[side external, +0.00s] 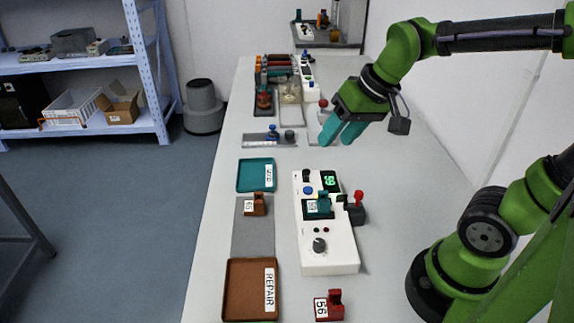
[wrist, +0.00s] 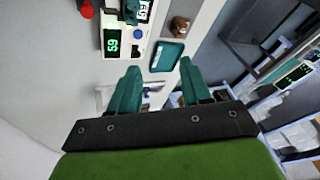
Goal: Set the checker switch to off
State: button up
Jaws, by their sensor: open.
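The checker (side external: 328,250) is a long white box on the bench, with a green lit display (side external: 329,181) that appears to read 59. A small black switch (side external: 306,175) sits at its far end, beside the display; its position is too small to tell. A blue button (side external: 308,190) is just nearer. A teal numbered part (side external: 319,207) sits on the checker, by a red-knobbed lever (side external: 358,197). My gripper (side external: 338,139) is open and empty above the bench, beyond the checker's far end. In the wrist view the checker's display (wrist: 113,42) shows ahead of my open fingers (wrist: 158,68).
A teal tray (side external: 243,176), a brown numbered part (side external: 255,205) and a brown REPAIR tray (side external: 237,292) lie left of the checker. A red numbered part (side external: 333,305) stands at its near end. Racks and fixtures (side external: 280,75) crowd the bench's far end.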

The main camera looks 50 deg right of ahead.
aim_at(306, 170)
jog(key=w+d+n+g+h, duration=0.1)
jog(key=w+d+n+g, duration=0.4)
jog(key=w, duration=0.7)
jog(key=shift+m, duration=0.5)
jog(key=f, duration=1.1)
jog(key=d+f, duration=0.1)
jog(key=f, duration=0.5)
jog(key=shift+f, duration=0.2)
jog(key=shift+c, duration=0.3)
grip_shut()
jog(key=shift+w+d, duration=0.1)
